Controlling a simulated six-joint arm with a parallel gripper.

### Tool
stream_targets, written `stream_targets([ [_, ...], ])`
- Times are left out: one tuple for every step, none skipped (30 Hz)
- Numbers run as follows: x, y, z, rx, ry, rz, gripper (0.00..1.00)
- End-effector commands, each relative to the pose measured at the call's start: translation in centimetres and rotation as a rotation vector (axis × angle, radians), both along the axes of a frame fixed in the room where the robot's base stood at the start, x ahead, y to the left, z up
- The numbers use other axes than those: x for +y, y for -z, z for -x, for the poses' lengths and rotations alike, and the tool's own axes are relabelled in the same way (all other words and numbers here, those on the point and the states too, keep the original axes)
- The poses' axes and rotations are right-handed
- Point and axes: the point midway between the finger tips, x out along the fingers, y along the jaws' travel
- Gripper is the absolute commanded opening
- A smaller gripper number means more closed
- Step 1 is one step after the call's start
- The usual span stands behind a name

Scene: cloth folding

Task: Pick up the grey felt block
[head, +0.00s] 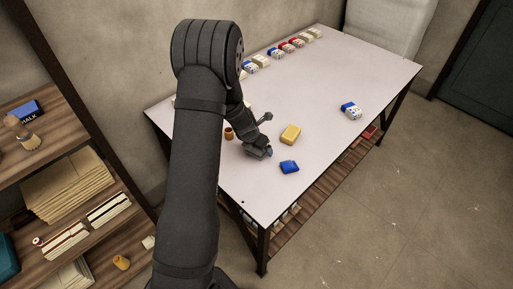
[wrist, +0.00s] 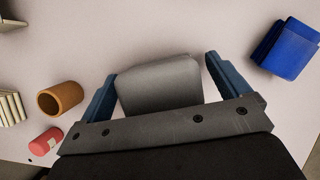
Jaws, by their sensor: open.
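The grey felt block (wrist: 160,85) lies on the pale table between the two fingers of my gripper (wrist: 162,67) in the wrist view. It has a rounded, smooth grey top, and its near part is hidden behind the gripper's palm. The blue fingers are spread, one to the left and one to the right of the block. A narrow gap shows at the right finger; at the left finger I cannot tell whether it touches. In the head view my gripper (head: 257,151) is low over the table, and I cannot make out the grey block there.
A blue block (wrist: 287,48) lies right of my gripper. An orange-brown cup (wrist: 60,98) and a pink-red cylinder (wrist: 46,141) are to the left. A yellow block (head: 291,134) lies nearby in the head view. Dominoes-like blocks (head: 280,50) line the far edge. The table's middle (head: 330,85) is clear.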

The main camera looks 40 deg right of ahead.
Motion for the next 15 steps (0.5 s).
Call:
stream_targets([
  [-0.12,0.41,0.01,0.001,0.0,-0.001,0.94],
  [-0.17,0.55,-0.01,0.0,0.0,-0.001,0.94],
  [-0.22,0.65,-0.04,0.0,0.0,-0.001,0.94],
  [-0.25,0.69,-0.05,0.0,0.0,-0.001,0.94],
  [-0.26,0.7,-0.05,0.0,0.0,0.0,0.94],
  [-0.27,0.7,-0.06,0.0,0.0,0.0,0.94],
  [-0.27,0.69,-0.06,-0.001,0.0,0.0,0.94],
  [-0.26,0.68,-0.06,-0.001,0.001,0.0,0.94],
  [-0.26,0.67,-0.06,-0.001,0.001,0.0,0.94],
  [-0.26,0.67,-0.06,-0.001,0.001,0.0,0.94],
  [-0.26,0.67,-0.06,-0.001,0.001,0.0,0.88],
  [-0.26,0.67,-0.06,-0.001,0.001,0.0,0.8],
  [-0.25,0.66,-0.06,-0.001,0.001,0.0,0.74],
  [-0.24,0.66,-0.07,-0.001,0.001,0.0,0.68],
  [-0.25,0.66,-0.06,-0.001,0.001,0.0,0.6],
])
